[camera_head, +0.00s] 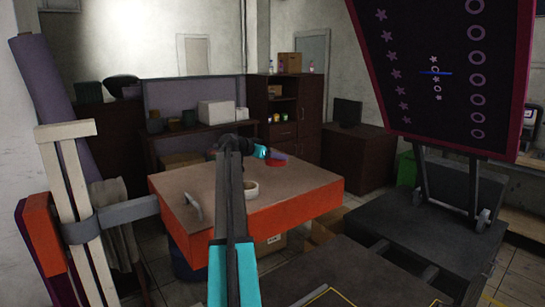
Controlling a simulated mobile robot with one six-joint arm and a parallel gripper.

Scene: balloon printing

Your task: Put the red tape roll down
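The red tape roll (276,162) shows as a small red shape near the far edge of the brown-topped table with orange sides (300,199). My gripper (263,153), with cyan showing near its end, is right beside it, at the end of my outstretched arm. A purple piece shows just above the roll. The fingers are too small and too much in line with the arm to tell open from shut. I cannot tell whether the roll touches the tabletop or is held just above it.
A white ring-shaped roll (251,189) lies on the tabletop, partly behind my arm. A pale handled item (193,205) lies at the table's left. The right part of the tabletop is clear. A dark printed panel (440,75) on a wheeled stand is at right.

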